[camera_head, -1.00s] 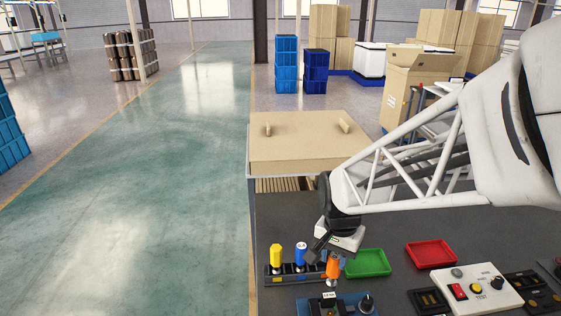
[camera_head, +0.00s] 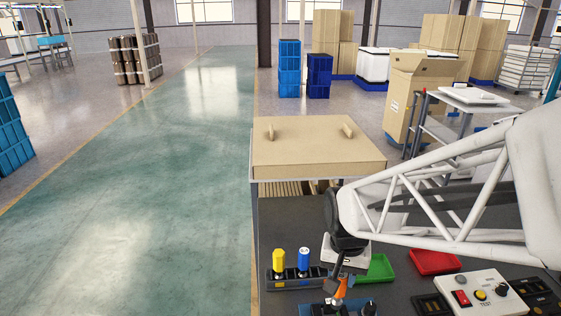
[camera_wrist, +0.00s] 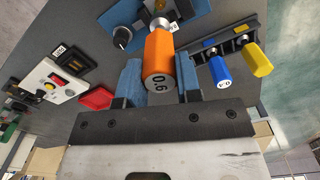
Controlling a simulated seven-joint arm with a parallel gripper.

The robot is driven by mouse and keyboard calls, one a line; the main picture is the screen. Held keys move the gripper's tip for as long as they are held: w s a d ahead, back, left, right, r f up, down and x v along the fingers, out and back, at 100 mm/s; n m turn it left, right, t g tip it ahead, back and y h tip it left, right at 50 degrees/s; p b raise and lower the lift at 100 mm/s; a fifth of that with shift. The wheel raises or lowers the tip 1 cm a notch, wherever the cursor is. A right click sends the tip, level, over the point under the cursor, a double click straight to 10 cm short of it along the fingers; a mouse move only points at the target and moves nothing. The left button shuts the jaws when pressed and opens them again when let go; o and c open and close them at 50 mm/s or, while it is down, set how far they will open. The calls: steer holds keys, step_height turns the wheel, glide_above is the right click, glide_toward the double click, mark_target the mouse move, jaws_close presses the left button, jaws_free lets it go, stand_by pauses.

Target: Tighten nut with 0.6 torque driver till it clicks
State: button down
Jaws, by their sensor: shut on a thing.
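My gripper (camera_wrist: 158,80) is shut on the orange torque driver (camera_wrist: 157,52), with one blue finger on each side of it. The driver's end face shows the 0.6 marking upside down in the wrist view. The driver also shows in the head view (camera_head: 341,287), under my wrist and over the blue fixture (camera_wrist: 197,14).
A rack (camera_head: 290,283) holds a yellow driver (camera_head: 279,260) and a blue driver (camera_head: 303,260) to the left. A green tray (camera_head: 380,268), a red tray (camera_head: 435,262) and a white test box (camera_head: 478,293) are to the right. A black knob (camera_wrist: 122,38) stands on the fixture.

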mark_target(338, 293)
steer(key=shift+f, duration=0.1)
steer(key=shift+f, duration=2.2)
steer(key=shift+f, duration=1.1)
stand_by(1.3)
